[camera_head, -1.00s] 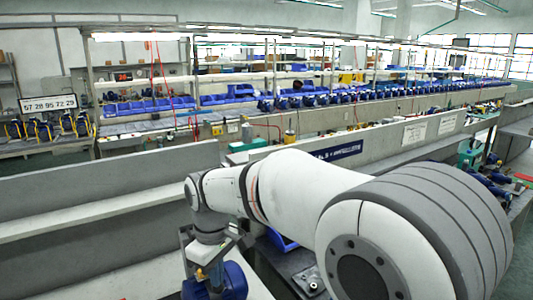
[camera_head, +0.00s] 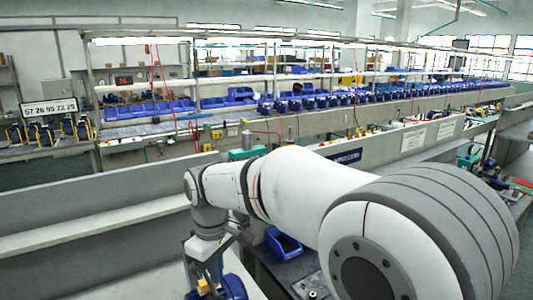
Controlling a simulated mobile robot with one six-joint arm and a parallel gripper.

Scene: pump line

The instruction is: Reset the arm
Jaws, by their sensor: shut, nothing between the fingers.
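My arm reaches from the lower right across to the left, with its wrist bent downward. My gripper (camera_head: 208,262) hangs below the wrist near the bottom edge, in front of a blue pump (camera_head: 232,287). It is shut and holds nothing. The fingertips are hard to make out against the parts behind them. The pump is partly covered by the gripper and cut off by the bottom edge, so I cannot tell whether they touch.
A blue bin (camera_head: 284,244) sits on the dark bench just right of my wrist, partly behind my arm. A grey panel with a pale ledge (camera_head: 90,220) runs along the left. A long line of blue pumps (camera_head: 340,100) lies beyond. Above my arm is open air.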

